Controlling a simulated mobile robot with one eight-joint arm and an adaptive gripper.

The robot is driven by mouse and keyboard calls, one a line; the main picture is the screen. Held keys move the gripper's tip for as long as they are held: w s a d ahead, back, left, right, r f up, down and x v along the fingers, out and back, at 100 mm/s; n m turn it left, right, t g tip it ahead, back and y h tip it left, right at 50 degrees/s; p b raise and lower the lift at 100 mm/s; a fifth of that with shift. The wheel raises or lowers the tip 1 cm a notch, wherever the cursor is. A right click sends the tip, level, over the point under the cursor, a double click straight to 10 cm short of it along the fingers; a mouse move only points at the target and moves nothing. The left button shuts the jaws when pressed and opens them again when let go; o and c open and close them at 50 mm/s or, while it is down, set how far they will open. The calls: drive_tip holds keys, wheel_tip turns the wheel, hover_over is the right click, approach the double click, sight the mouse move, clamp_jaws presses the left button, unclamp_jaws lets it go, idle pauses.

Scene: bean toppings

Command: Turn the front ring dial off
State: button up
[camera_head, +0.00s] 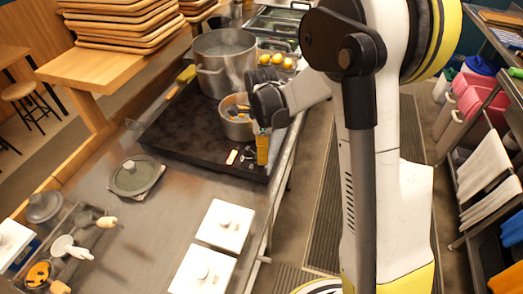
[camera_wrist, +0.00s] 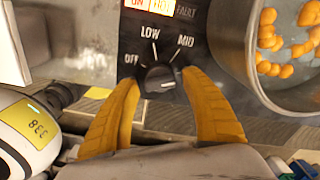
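The black dial (camera_wrist: 160,79) is on a dark control panel (camera_wrist: 130,40) in the wrist view, with OFF, LOW and MID printed around it. A pale mark shows on the dial's face; I cannot tell its exact setting. Above it the ON and HOT indicators (camera_wrist: 150,6) are lit. My gripper (camera_wrist: 160,82) is open, its two orange fingers on either side of the dial with small gaps visible. In the head view an orange finger (camera_head: 263,150) is at the front right edge of the black cooktop (camera_head: 185,138); the dial is not discernible there.
A small pot (camera_head: 238,128) with orange food sits close beside my gripper; it also shows in the wrist view (camera_wrist: 262,82). A large steel pot (camera_head: 222,70) stands behind. White lidded containers (camera_head: 226,226) are at the counter's front. The aisle floor is at the right.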

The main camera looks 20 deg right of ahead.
drive_tip(key=c, duration=0.9)
drive_tip(key=n, duration=0.5)
drive_tip(key=shift+n+b, duration=0.3)
drive_tip(key=shift+n, duration=0.1)
drive_tip(key=n, duration=1.3)
drive_tip(key=shift+n+b, duration=0.3)
drive_tip(key=shift+b, duration=0.1)
drive_tip(key=n, duration=0.3)
drive_tip(key=shift+n, duration=2.2)
